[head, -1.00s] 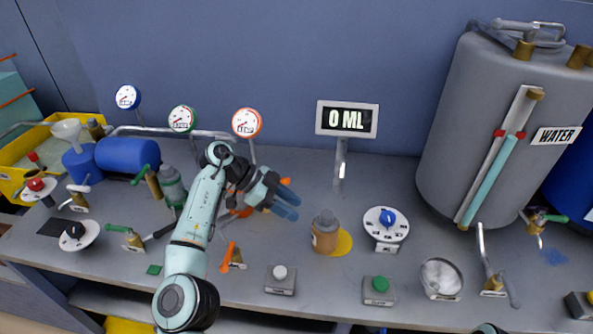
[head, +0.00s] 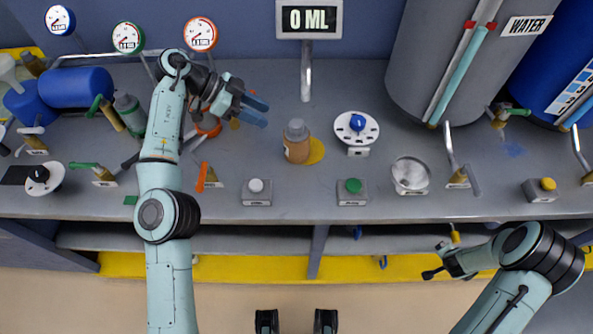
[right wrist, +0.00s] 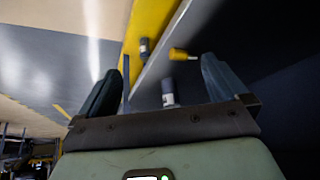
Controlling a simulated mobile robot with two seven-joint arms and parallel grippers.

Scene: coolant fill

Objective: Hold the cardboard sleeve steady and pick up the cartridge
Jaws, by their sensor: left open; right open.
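A brown cylinder with a white label, which I take for the cardboard sleeve (head: 296,152), stands upright on the bench. A grey capped top, perhaps the cartridge (head: 296,129), sticks out of it; its lower part is hidden. My left gripper (head: 254,110) is open and empty, up and left of the sleeve and apart from it. My right gripper (head: 438,262) is low in front of the bench edge, far right of the sleeve. In the right wrist view it (right wrist: 158,82) is open, with nothing between its fingers.
White-button (head: 256,190) and green-button (head: 353,190) boxes sit in front. A shallow dish (head: 411,175) and the large grey tank (head: 420,70) are further right.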

